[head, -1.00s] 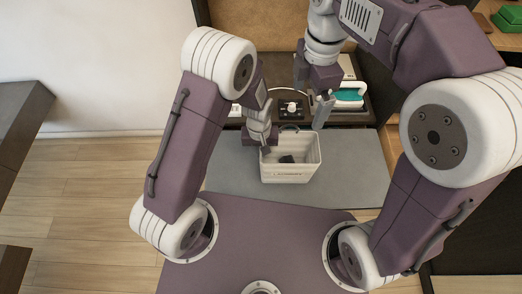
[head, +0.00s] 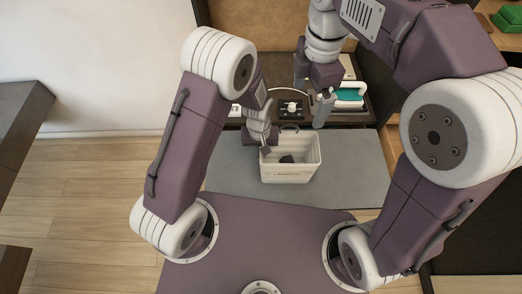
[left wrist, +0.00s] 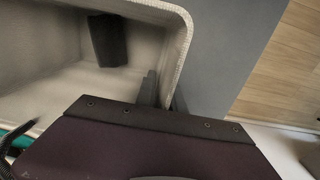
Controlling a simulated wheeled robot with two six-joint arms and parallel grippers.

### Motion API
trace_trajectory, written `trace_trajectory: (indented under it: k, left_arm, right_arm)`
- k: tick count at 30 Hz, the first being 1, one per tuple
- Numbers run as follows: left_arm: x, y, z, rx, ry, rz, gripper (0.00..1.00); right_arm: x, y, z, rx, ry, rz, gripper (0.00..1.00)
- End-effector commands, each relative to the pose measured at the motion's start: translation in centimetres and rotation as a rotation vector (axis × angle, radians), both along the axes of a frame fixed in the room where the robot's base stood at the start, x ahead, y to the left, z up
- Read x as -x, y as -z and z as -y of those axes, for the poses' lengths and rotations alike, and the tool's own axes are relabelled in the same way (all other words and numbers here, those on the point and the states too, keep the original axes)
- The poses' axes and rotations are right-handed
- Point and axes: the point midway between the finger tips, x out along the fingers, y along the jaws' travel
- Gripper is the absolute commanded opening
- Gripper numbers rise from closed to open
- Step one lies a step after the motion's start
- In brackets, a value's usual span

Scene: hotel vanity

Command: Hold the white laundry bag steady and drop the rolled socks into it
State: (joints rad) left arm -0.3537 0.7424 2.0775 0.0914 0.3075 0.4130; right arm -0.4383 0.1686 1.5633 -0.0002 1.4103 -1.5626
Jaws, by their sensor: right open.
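The white laundry bag (head: 290,175) stands open-topped on the grey mat, upright like a small basket. The dark rolled socks (head: 286,159) lie inside it; in the left wrist view they show as a dark roll (left wrist: 108,40) by the inner wall. My left gripper (head: 265,149) is at the bag's left rim. In the left wrist view one finger is inside the wall and the jaws look closed on the rim (left wrist: 184,45), though the outer finger is mostly hidden. My right gripper (head: 312,94) is open and empty, above and behind the bag's right side.
The grey mat (head: 350,170) is clear around the bag. Behind it is a dark counter (head: 345,118) with a teal-and-white iron-like item (head: 348,95) and a small white item (head: 291,107). Wooden floor (head: 100,190) lies to the left.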

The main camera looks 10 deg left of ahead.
Motion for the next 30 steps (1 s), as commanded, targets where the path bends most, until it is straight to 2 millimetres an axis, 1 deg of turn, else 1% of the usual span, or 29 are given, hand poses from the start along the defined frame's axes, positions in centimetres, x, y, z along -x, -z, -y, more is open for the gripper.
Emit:
trace_trajectory:
  k: [9, 12, 14, 21, 24, 27, 30]
  left_arm:
    - [0.0, 0.0, 0.0, 0.000, 0.000, 0.000, 0.29]
    - [-0.1, -0.6, 0.0, 0.001, 0.000, 0.002, 0.29]
    - [-0.1, -1.6, 0.0, 0.002, 0.000, 0.004, 0.29]
    - [-0.1, -7.8, -0.2, 0.003, -0.001, 0.006, 0.29]
    - [-0.1, -9.8, -0.3, 0.002, -0.001, 0.006, 0.29]
    - [0.0, -11.2, -0.3, 0.001, -0.001, 0.002, 0.29]
    - [0.0, -11.9, -0.4, 0.001, 0.000, 0.001, 0.29]
  right_arm:
    - [0.0, 0.0, 0.0, 0.000, 0.000, 0.000, 1.00]
    - [0.0, 0.0, 0.0, 0.000, 0.000, 0.000, 1.00]
    - [0.0, 0.0, 0.0, 0.000, 0.000, 0.000, 1.00]
    - [0.0, 0.0, 0.0, 0.000, 0.000, 0.000, 1.00]
    - [0.0, 0.0, 0.0, 0.000, 0.000, 0.000, 1.00]
    - [0.0, 0.0, 0.0, 0.000, 0.000, 0.000, 1.00]
    - [0.0, 0.0, 0.0, 0.000, 0.000, 0.000, 1.00]
